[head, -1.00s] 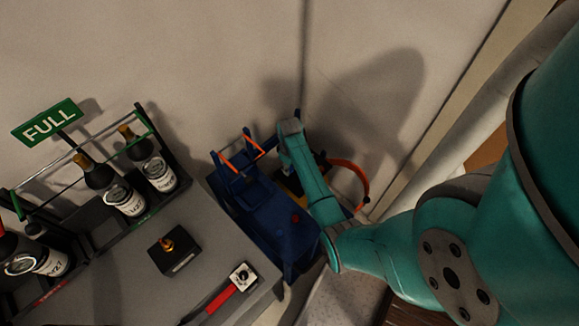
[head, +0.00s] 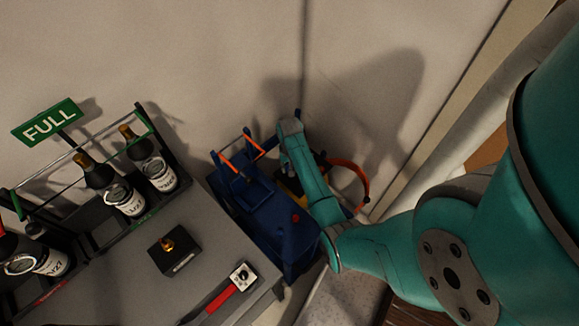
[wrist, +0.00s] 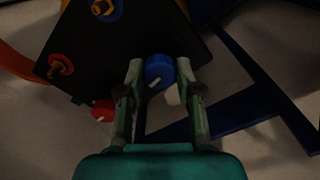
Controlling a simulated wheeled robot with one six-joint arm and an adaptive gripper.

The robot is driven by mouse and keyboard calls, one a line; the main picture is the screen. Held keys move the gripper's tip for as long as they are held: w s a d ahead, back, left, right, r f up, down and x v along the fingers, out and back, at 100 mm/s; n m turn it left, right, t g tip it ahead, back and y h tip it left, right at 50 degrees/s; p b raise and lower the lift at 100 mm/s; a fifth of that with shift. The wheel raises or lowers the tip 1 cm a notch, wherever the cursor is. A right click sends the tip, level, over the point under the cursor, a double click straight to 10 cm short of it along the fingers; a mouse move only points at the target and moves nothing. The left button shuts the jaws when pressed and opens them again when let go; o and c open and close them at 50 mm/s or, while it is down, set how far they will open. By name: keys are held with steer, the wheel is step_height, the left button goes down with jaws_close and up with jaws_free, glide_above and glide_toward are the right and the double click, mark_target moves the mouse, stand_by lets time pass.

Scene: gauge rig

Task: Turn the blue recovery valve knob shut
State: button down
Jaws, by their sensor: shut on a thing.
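The blue recovery valve knob (wrist: 158,70) sits at the edge of a dark panel (wrist: 105,50) in the wrist view. A white mark on it runs at a slant. My gripper (wrist: 160,72) has one finger on each side of the knob and is shut on it. In the head view my arm reaches down to a blue cart (head: 285,225), and the knob and my fingertips are hidden there.
A red knob (wrist: 103,110) is just left of my left finger. Brass fittings with a red ring (wrist: 60,65) and a blue ring (wrist: 104,8) are on the panel. An orange hose (head: 360,180) curves beside the cart. A grey bench (head: 215,255) stands left.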

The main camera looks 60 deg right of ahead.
steer(key=shift+m, duration=0.6)
steer(key=c, duration=0.8)
jaws_free()
steer(key=shift+o, duration=0.2)
step_height(320, 180, up, 12)
